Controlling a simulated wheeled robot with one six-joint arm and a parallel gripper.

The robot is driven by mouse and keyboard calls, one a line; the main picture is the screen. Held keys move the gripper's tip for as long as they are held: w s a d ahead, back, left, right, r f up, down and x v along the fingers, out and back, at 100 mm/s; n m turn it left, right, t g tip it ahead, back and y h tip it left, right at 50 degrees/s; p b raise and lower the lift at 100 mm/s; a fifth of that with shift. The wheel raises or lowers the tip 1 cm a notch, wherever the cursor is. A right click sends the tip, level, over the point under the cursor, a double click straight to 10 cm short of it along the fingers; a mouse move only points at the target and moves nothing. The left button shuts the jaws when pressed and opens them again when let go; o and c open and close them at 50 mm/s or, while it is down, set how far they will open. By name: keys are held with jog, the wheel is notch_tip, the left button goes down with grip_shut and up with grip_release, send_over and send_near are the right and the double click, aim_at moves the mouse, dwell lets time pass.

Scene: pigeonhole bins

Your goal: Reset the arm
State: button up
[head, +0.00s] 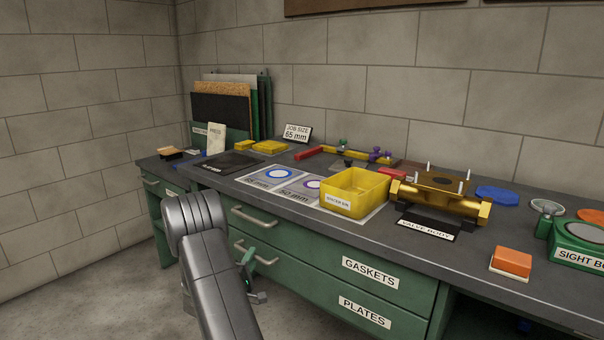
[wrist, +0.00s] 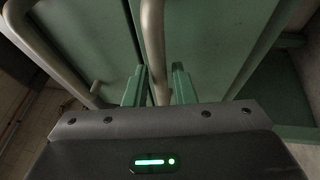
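My gripper (wrist: 158,80) shows two green fingers standing apart in the wrist view, with a pale metal drawer handle (wrist: 153,40) running between them. Gaps show beside the handle, so the fingers look open around it rather than clamped. In the head view my gripper (head: 252,277) is low in front of the green bench, by the handle of the lower drawer (head: 268,259), partly hidden behind my arm. Whether a finger touches the handle cannot be told.
The drawers labelled GASKETS (head: 371,272) and PLATES (head: 364,312) look shut. Another handle (head: 254,218) sits above my gripper. The worktop holds a yellow bin (head: 354,198), a brass valve body (head: 440,198) and an orange block (head: 512,262). Floor at left is clear.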

jog(key=shift+w+d+r, duration=0.1)
jog(key=shift+w+d, duration=0.05)
jog(key=shift+w, duration=0.55)
jog(key=shift+s+a, duration=0.65)
jog(key=shift+s, duration=0.2)
jog(key=shift+s+a, duration=0.6)
jog(key=shift+s, duration=0.25)
jog(key=shift+s+a+r, duration=0.1)
